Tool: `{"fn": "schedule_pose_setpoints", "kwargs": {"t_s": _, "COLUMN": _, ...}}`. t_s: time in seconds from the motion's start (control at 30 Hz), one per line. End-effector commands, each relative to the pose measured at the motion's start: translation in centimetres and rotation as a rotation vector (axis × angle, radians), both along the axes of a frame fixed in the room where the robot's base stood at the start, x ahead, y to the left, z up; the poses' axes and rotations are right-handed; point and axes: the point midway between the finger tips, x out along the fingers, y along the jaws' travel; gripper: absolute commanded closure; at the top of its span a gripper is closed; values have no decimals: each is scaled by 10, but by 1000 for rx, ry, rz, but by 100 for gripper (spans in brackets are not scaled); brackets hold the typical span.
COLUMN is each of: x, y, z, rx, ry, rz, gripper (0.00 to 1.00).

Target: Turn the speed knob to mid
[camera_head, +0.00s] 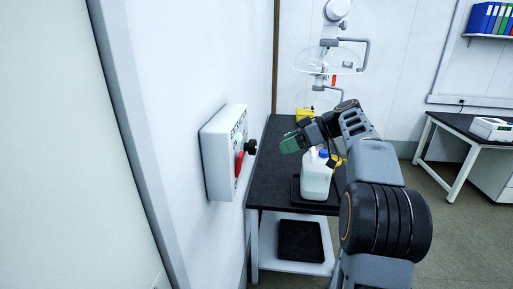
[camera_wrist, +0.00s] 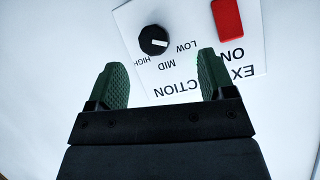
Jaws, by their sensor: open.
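The speed knob (camera_wrist: 153,40) is round and black with a white pointer mark. It sits on a white wall panel (camera_wrist: 185,20) marked LOW, MID and HIGH, upside down in the wrist view. The mark points roughly towards LOW. In the head view the knob (camera_head: 251,147) sticks out from the panel box (camera_head: 218,150) on the left wall. My gripper (camera_head: 290,144) is to the right of the knob, apart from it. In the wrist view my gripper (camera_wrist: 160,62) has its green fingers spread, with nothing between them; the knob shows beyond the fingertips.
A red switch (camera_wrist: 227,22) marked ON is beside the knob on the same panel. Below my gripper, a black-topped bench (camera_head: 268,185) holds a white jug (camera_head: 316,180) with a blue cap in a dark tray. A yellow item (camera_head: 303,114) stands farther back.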

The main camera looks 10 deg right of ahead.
Motion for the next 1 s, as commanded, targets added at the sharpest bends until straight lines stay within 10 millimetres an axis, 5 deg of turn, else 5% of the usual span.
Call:
{"fn": "schedule_pose_setpoints", "kwargs": {"t_s": 0.1, "x": 9, "y": -21, "z": 11, "rx": 32, "ry": -128, "rz": 61, "gripper": 24}}
{"fn": "schedule_pose_setpoints", "kwargs": {"t_s": 0.27, "x": 14, "y": -28, "z": 16, "rx": 48, "ry": -218, "rz": 106, "gripper": 24}}
{"fn": "schedule_pose_setpoints", "kwargs": {"t_s": 1.0, "x": 56, "y": 72, "z": -28, "rx": 49, "ry": -230, "rz": 109, "gripper": 24}}
